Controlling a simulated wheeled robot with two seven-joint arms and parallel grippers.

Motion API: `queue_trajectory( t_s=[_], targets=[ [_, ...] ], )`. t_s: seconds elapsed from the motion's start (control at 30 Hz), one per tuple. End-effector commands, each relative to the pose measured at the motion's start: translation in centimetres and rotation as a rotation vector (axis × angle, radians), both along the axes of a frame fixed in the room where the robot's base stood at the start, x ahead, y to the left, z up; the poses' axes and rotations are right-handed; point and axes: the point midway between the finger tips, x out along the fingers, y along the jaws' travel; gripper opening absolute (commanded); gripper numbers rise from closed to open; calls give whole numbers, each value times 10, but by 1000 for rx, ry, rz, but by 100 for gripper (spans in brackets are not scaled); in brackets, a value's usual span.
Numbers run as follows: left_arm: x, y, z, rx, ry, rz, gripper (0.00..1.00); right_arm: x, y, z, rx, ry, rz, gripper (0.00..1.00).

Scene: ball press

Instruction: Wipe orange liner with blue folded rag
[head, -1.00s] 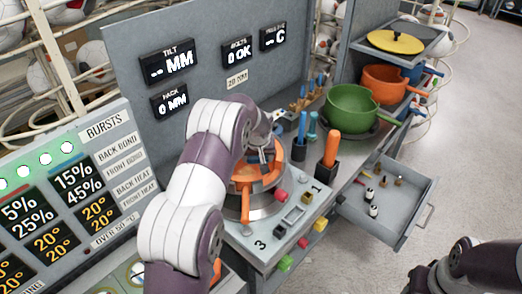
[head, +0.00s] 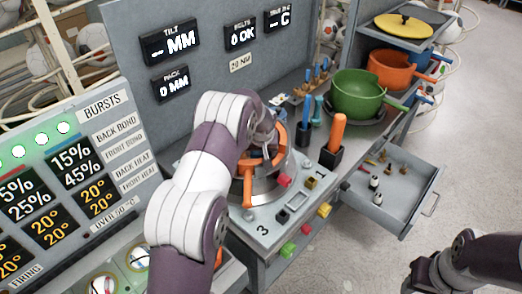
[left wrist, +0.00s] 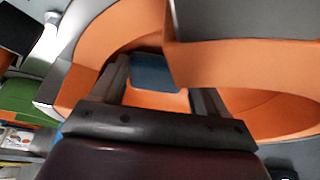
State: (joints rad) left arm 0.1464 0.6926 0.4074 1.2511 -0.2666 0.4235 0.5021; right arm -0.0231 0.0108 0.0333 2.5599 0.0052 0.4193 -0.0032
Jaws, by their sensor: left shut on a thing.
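The orange liner (left wrist: 155,100) fills much of the left wrist view as a curved orange surface with a raised band across the right. In the head view orange curved parts (head: 262,163) show on the round grey press, partly behind my left arm. The blue folded rag (left wrist: 154,72) sits between the fingers of my left gripper (left wrist: 160,85), against or just above the orange surface; contact cannot be told. My left gripper is shut on the rag and is mostly hidden by my arm in the head view. My right gripper (head: 422,276) is at the lower right, dark and partly cut off, away from the press.
An orange-handled tool (head: 337,132) stands in a black holder beside the press. A green pot (head: 358,95) and an orange pot (head: 392,73) stand behind. An open drawer (head: 405,205) with small parts juts out at right. A display panel (head: 60,195) stands at left.

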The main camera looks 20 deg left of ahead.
Motion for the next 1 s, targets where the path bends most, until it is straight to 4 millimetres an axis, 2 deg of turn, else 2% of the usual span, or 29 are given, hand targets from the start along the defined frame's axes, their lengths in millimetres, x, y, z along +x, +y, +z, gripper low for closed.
queue_trajectory(
  t_s=[1.0],
  targets=[
    [0,0,-20,0,-1,0,49,0,0,-17,0,0,0,43]
  ],
)
